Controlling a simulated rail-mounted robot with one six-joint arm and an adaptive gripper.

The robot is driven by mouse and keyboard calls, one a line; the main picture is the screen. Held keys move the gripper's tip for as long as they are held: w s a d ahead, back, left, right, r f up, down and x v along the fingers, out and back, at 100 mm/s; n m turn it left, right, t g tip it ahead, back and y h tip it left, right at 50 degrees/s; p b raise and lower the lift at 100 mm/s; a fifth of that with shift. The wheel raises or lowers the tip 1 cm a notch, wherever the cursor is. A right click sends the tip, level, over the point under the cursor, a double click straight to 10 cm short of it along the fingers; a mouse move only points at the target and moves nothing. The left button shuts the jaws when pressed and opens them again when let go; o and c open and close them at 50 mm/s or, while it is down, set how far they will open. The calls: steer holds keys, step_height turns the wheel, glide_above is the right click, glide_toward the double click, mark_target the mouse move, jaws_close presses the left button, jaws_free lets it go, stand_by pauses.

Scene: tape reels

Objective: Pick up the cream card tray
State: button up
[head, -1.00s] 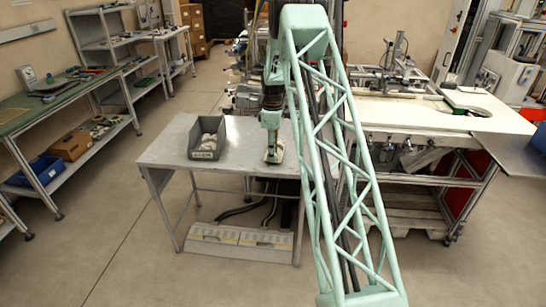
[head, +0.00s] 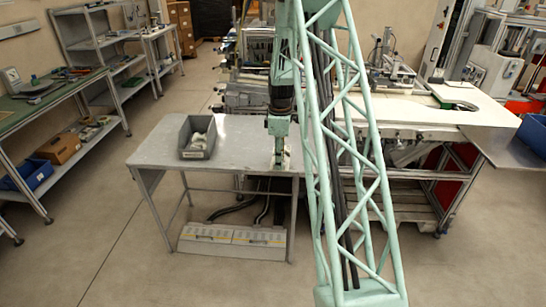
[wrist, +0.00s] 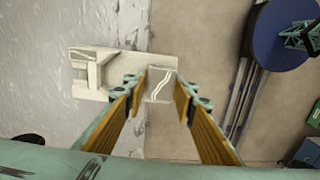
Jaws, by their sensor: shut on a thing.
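The cream card tray (wrist: 96,68) shows in the wrist view as a pale, shallow piece with raised walls at its left end. Its right part lies between the two fingers of my gripper (wrist: 161,84), which is shut on it. From above, the tray overlaps the table's edge, with its right end past that edge. In the head view my gripper (head: 280,160) points down at the right part of the grey table (head: 240,145), and little of the tray shows there. I cannot tell whether the tray touches the table.
A grey bin (head: 197,137) with white items stands on the table, left of my gripper. Bare tabletop lies between them. A white-topped workstation (head: 425,112) stands close on the right. In the wrist view a round blue thing (wrist: 285,35) is at the upper right.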

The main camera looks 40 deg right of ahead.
mark_target(284, 164)
steer(key=shift+s+a+r, duration=0.1)
steer(key=shift+s+a, duration=0.05)
steer(key=shift+s, duration=0.75)
steer(key=shift+s+a+r, duration=0.1)
steer(key=shift+s, duration=0.75)
steer(key=w+a+f+m, duration=0.2)
steer(key=w+a, duration=0.2)
steer(key=a, duration=0.8)
steer(key=w+a+f+m, duration=0.1)
steer(key=w+a+m, duration=0.15)
steer(key=a, duration=0.95)
steer(key=a+f+m+b, duration=0.1)
steer(key=a+f+m, duration=0.1)
steer(key=a, duration=2)
steer(key=shift+s+a+f+m+b, duration=0.3)
steer(key=shift+s+m+b, duration=0.15)
steer(key=shift+m, duration=0.2)
steer(key=shift+w, duration=0.1)
